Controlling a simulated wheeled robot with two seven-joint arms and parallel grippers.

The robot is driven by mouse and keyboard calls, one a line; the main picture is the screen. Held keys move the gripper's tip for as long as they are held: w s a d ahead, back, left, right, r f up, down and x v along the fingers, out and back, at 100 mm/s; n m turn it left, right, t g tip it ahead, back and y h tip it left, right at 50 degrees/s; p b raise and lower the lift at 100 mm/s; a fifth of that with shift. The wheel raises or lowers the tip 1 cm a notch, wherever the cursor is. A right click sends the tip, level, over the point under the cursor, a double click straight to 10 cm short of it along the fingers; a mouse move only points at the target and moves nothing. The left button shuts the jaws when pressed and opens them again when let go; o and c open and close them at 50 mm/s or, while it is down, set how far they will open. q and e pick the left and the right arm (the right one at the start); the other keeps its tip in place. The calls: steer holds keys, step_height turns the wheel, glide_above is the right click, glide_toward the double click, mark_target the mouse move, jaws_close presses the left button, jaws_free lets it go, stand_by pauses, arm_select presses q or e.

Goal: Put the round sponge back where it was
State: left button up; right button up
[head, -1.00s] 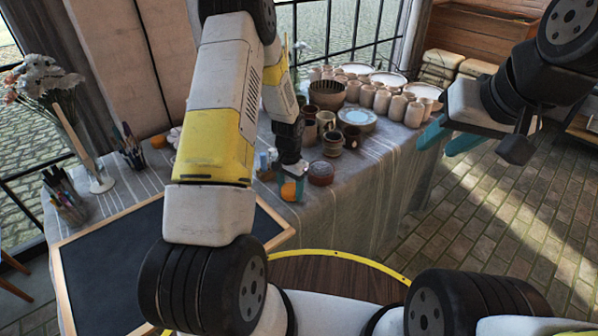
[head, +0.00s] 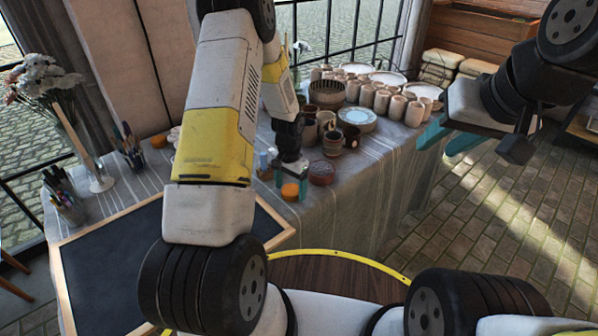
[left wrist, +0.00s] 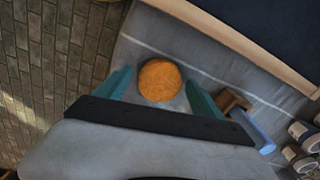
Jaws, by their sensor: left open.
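The round sponge (head: 290,190) is an orange disc on the grey cloth near the table's front edge. In the left wrist view, the sponge (left wrist: 159,80) lies flat between the two teal fingers of my left gripper (left wrist: 159,75). Small gaps show on both sides of it, so the gripper is open around it and not gripping it. In the head view, my left gripper (head: 290,184) reaches down over the sponge. My right gripper (head: 437,149) hangs at the right, away from the table, with its teal fingers apart and nothing between them.
A reddish-brown pot (head: 321,172) stands right of the sponge. A blue bottle-like item (left wrist: 254,131) and a wooden block (left wrist: 234,101) are near the left gripper. A framed black board (head: 120,262) is at front left. Cups and plates (head: 357,116) fill the back.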

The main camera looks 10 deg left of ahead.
arm_select(q)
step_height(320, 180, up, 10)
steer(key=r, duration=0.1)
step_height(320, 180, up, 18)
steer(key=n+t, duration=0.2)
steer(key=t, duration=0.1)
glide_above(290, 190)
steer(key=s, duration=0.8)
steer(key=s+d+r+n+t+h, duration=0.1)
steer(key=s+r, duration=0.3)
steer(key=s, duration=0.4)
steer(key=s+d+r+n+t+h, duration=0.1)
steer(key=s+r+t, duration=0.1)
steer(key=s+r, duration=0.3)
steer(key=s, duration=0.3)
steer(key=shift+d+n, duration=0.2)
steer(key=shift+n, duration=0.2)
steer(key=shift+r, duration=0.1)
